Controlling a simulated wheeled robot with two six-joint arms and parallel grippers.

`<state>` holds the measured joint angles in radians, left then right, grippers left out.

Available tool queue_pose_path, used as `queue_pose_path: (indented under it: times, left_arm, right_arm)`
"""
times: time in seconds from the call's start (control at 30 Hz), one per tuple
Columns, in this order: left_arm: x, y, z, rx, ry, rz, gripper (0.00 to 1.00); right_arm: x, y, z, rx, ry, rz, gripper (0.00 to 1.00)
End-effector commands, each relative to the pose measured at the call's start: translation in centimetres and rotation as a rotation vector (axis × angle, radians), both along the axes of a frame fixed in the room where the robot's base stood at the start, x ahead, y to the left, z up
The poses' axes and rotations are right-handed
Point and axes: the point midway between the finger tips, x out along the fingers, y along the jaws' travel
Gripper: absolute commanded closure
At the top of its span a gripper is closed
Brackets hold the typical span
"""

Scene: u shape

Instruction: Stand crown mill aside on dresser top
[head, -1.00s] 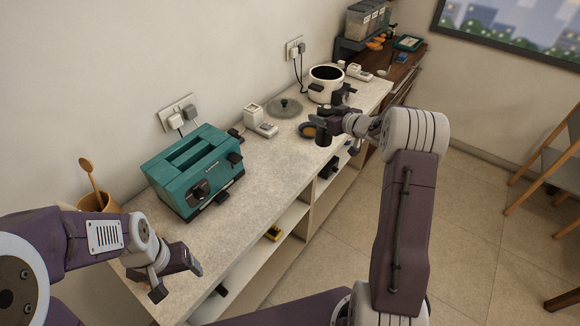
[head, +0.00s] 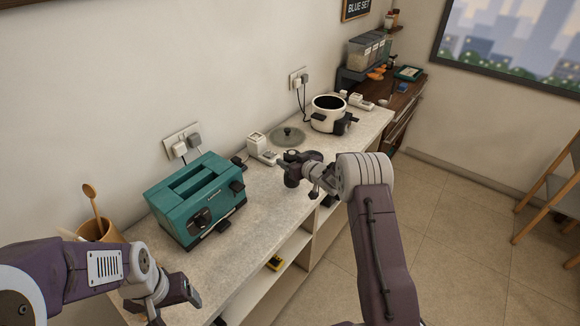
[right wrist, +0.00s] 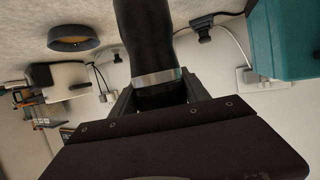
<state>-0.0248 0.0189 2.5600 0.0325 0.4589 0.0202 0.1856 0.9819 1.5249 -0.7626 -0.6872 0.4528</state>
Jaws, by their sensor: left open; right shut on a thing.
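The crown mill shows in the right wrist view as a dark cylinder (right wrist: 147,35) with a silver ring. My right gripper (right wrist: 158,93) is shut on it near the ring; the mill's far end is cut off by the picture edge. In the head view my right gripper (head: 303,172) is over the pale counter (head: 255,205), right of the toaster; the mill is hard to tell from the gripper there. A dark wooden dresser top (head: 405,92) is at the far end. My left gripper (head: 176,304) is open and empty over the counter's near end.
A teal toaster (head: 195,200), a white device (head: 260,148), a glass lid (head: 288,136) and a white cooker (head: 329,112) stand along the wall. Grey bins (head: 368,53) stand on the dresser. The counter before the toaster is bare.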

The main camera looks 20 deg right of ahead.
Motion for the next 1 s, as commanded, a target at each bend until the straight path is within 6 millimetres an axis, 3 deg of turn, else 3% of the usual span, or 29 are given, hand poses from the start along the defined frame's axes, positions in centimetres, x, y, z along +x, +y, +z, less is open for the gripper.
queue_pose_path:
  times: [0.1,0.2,0.57,0.6,0.63,0.67,1.0]
  left_arm:
    - [0.0,0.0,0.4,0.000,0.000,0.000,0.22]
    - [0.0,0.0,0.5,0.000,0.000,0.000,0.22]
    - [0.0,0.0,0.0,0.000,0.000,0.000,0.22]
    - [0.0,0.0,0.1,0.000,0.000,0.000,0.22]
    - [0.0,0.0,0.1,0.000,0.000,0.000,0.22]
    - [0.0,0.0,0.1,0.000,0.000,0.000,0.22]
    - [0.0,0.0,0.5,0.000,0.000,0.000,0.22]
  right_arm:
    - [0.0,0.0,-2.0,0.002,0.002,-0.001,1.00]
    - [0.0,0.0,-2.7,0.001,-0.002,0.001,1.00]
    - [0.0,0.0,-3.2,0.001,-0.003,0.000,1.00]
    - [0.0,0.0,-3.3,0.001,0.001,0.001,0.38]
    - [0.0,0.0,-3.2,0.001,0.002,0.001,0.30]
    - [-0.1,0.0,-3.2,0.000,0.002,0.000,0.24]
    - [0.0,0.0,-2.8,0.001,0.001,0.001,0.24]
